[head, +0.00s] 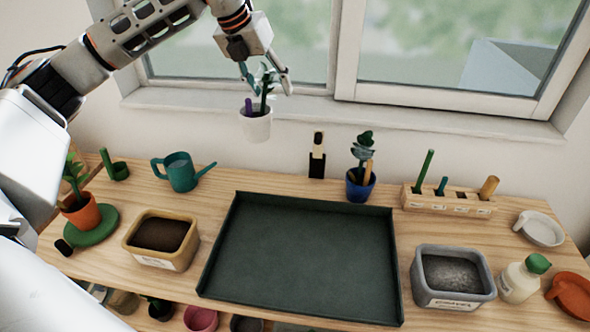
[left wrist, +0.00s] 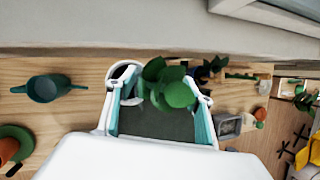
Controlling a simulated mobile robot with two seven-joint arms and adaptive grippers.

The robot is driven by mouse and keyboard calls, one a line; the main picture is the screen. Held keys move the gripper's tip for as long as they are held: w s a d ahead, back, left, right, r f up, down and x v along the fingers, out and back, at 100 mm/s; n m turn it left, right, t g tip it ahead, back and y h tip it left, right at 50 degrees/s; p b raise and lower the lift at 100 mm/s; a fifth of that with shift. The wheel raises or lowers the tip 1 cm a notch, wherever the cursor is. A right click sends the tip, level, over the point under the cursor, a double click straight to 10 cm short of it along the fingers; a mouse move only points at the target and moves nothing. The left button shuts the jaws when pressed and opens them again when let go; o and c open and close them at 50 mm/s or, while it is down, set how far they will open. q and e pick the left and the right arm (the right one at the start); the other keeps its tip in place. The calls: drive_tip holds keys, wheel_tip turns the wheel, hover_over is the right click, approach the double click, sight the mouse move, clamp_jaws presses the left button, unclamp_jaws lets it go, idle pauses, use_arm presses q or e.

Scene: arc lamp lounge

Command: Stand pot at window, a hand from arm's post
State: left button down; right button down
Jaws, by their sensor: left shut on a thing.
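My left gripper (head: 266,82) is shut on a white pot (head: 256,126) with a green plant and a purple tag in it. The pot hangs roughly upright in the air, in front of the wall just below the window sill (head: 220,100) in the head view. The fingers are around the plant's upper part; their exact contact is hard to see. In the left wrist view the leaves (left wrist: 172,90) lie between the fingers (left wrist: 160,110), with a white rim (left wrist: 122,72) partly hidden behind. I cannot make out the arm's post for certain. My right gripper is not in view.
The wooden bench holds a teal watering can (head: 180,172), a dark green tray (head: 300,258), a small black bottle-like item (head: 317,158), a blue potted plant (head: 360,188), a tool rack (head: 446,202), a tan bin (head: 150,262) and a grey bin (head: 420,294). The sill looks bare.

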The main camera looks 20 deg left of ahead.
use_arm(q)
wheel_tip(320, 180, down, 18)
idle(0.6)
drive_tip(key=shift+f, duration=0.1)
drive_tip(key=shift+f, duration=0.15)
drive_tip(key=c, duration=0.9)
unclamp_jaws()
